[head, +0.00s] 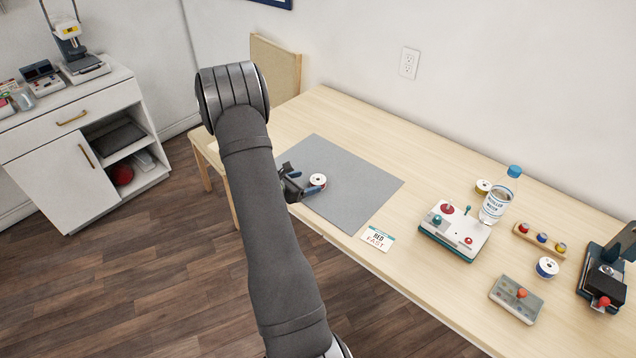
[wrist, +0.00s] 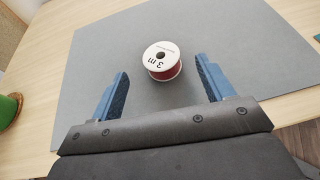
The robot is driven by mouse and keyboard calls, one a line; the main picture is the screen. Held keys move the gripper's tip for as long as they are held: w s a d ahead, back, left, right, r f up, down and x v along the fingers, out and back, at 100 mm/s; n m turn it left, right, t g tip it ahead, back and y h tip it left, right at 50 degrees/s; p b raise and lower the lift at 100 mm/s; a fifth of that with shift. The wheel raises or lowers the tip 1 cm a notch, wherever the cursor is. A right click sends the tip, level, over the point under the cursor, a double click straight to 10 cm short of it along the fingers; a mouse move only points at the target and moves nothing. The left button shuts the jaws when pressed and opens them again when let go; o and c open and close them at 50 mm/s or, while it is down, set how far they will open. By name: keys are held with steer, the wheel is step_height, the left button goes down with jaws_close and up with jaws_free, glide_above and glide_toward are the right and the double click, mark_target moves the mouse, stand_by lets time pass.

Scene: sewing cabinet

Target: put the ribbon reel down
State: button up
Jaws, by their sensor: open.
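A ribbon reel (wrist: 162,61) with a white flange marked "3 m" and red ribbon lies flat on the grey mat, its flange facing up. It also shows in the head view (head: 318,181), near the middle of the mat (head: 358,192). My gripper (wrist: 164,84) is open, with its two blue fingers to either side and a little short of the reel. The fingers look apart from the reel in the wrist view.
A card (head: 378,238) lies by the mat's front edge. To the right on the table (head: 440,150) are a joystick box (head: 455,232), a water bottle (head: 497,197), more reels (head: 546,267) and a small control box (head: 515,298). A chair (head: 275,68) stands behind my arm.

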mark_target(320, 179)
steer(key=x, duration=0.5)
steer(key=shift+s+f, duration=0.1)
steer(key=shift+f, duration=0.05)
steer(key=c, duration=1.1)
steer(key=shift+c, duration=0.2)
